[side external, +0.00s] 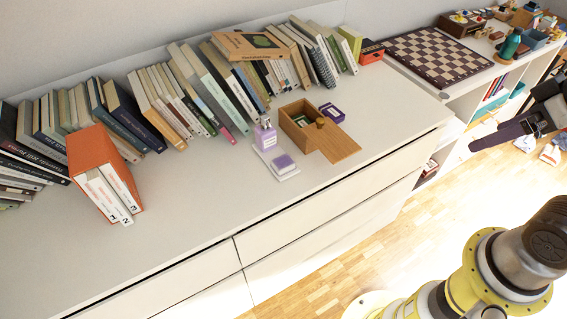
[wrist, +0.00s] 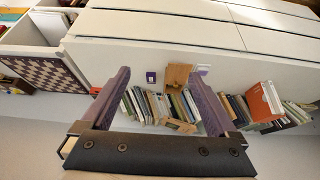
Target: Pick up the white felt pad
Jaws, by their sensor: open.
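I cannot single out a white felt pad with certainty. A flat white piece (side external: 288,175) lies on the cabinet top with a purple-and-white block (side external: 283,163) on it and a purple bottle (side external: 265,136) at its back edge. A small pale patch (wrist: 204,68) shows near there in the wrist view. A wooden box (side external: 298,125) with a wooden lid (side external: 338,146) at its front stands to the right; its inside is mostly hidden. My gripper (wrist: 160,74) is open and empty, its purple fingers wide apart. One finger (side external: 515,132) shows at the right in the side view, far from the cabinet top.
A small purple tray (side external: 332,113) sits right of the wooden box. Rows of books (side external: 190,95) line the back, with an orange slipcase (side external: 102,160) at left. A chessboard (side external: 438,55) lies at the far right. The cabinet's front left top is clear.

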